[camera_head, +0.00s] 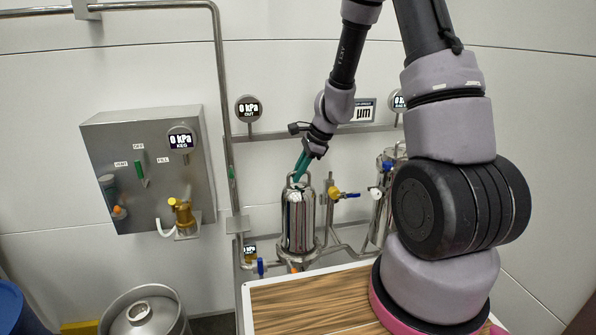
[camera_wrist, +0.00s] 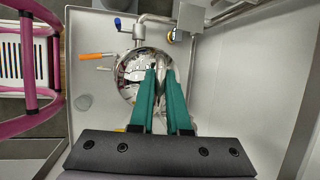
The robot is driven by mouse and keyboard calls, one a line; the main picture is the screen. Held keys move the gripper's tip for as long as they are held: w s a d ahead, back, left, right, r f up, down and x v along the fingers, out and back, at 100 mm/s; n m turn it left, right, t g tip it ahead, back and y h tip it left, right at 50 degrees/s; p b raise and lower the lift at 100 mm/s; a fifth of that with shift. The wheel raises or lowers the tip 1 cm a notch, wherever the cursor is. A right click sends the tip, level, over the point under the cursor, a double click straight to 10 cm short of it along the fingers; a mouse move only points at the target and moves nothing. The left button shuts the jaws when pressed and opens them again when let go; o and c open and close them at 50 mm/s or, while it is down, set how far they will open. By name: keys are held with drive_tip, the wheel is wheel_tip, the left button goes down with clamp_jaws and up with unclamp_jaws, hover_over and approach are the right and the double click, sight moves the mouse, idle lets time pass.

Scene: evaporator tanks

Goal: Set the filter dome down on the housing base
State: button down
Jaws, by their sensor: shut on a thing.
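The filter dome (camera_head: 298,222) is a shiny steel cylinder with a handle on top. It stands upright in the head view, directly above the housing base (camera_head: 298,256), a steel flange on a stand with pipes. The dome's lower rim looks at or very near the base; I cannot tell whether it is fully seated. My gripper (camera_head: 301,174), with green fingers, is shut on the dome's top handle from above. In the wrist view the fingers (camera_wrist: 163,72) reach over the dome's round mirror-like top (camera_wrist: 130,76), which hides the base.
A control box (camera_head: 150,165) and vertical pipe (camera_head: 226,110) are left. An orange handle (camera_wrist: 91,56) lies beside the dome in the wrist view. A steel keg (camera_head: 142,312) is lower left.

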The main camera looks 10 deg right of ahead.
drive_tip(key=shift+f, duration=0.3)
drive_tip(key=c, duration=0.8)
unclamp_jaws()
drive_tip(key=shift+f, duration=0.1)
drive_tip(key=shift+r, duration=3.55)
drive_tip(key=shift+r, duration=0.1)
drive_tip(key=s+d+r+n+t, duration=0.1)
drive_tip(key=s+r+n, duration=0.35)
drive_tip(key=r, duration=0.45)
drive_tip(key=s+d+r+n+t, duration=0.1)
drive_tip(key=s+r+n, duration=0.2)
drive_tip(key=s+r, duration=0.35)
drive_tip(key=s+d+r+n+t+h, duration=0.2)
drive_tip(key=s+d+r+n, duration=0.2)
drive_tip(key=s+r, duration=0.5)
drive_tip(key=shift+s+r+n+t+h, duration=0.3)
drive_tip(key=shift+s+n+t, duration=0.1)
drive_tip(key=shift+s+n, duration=0.65)
